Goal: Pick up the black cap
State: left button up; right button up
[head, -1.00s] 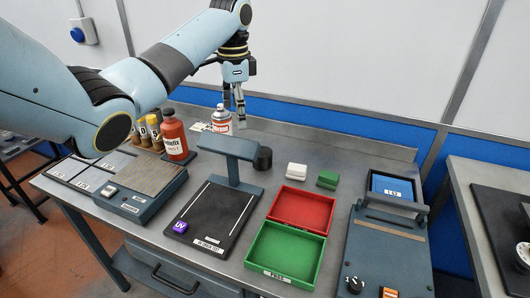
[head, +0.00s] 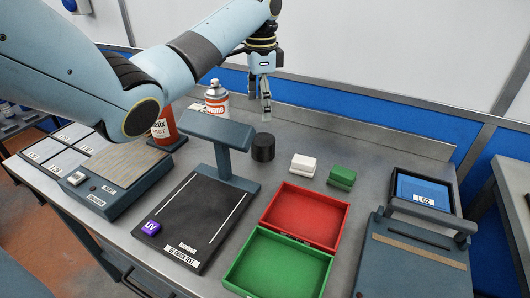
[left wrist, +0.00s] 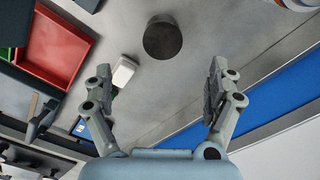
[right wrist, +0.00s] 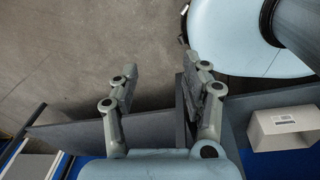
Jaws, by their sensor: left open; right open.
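The black cap (head: 263,147) is a short dark cylinder standing on the grey bench, behind and right of the dark T-shaped stand. It also shows at the top middle of the left wrist view (left wrist: 162,37), beyond the fingertips. My left gripper (head: 265,108) is open and empty, hanging above and behind the cap, apart from it. Its two spread fingers (left wrist: 162,85) show with bare bench between them. My right gripper (right wrist: 160,85) is open and empty, seen only in its own wrist view, over the floor and dark panels away from the bench top.
A T-shaped stand (head: 220,133) rises left of the cap. Red (head: 335,222) and green (head: 318,275) trays lie in front. A spray can (head: 216,98) stands behind left. The bench's back edge is raised.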

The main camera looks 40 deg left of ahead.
aim_at(263, 139)
pick_arm(q)
notch_tip(263, 139, down, 2)
jog(key=shift+f+b, duration=0.1)
jog(key=shift+b, duration=0.5)
notch_tip(263, 139, down, 5)
jog(key=shift+r, duration=0.15)
jog(key=f, duration=0.4)
jog(key=f+b, duration=0.1)
jog(key=shift+w+a+f, duration=0.1)
jog(key=shift+w+f, duration=0.15)
jog(key=shift+f, duration=0.15)
jog(key=c, duration=0.9)
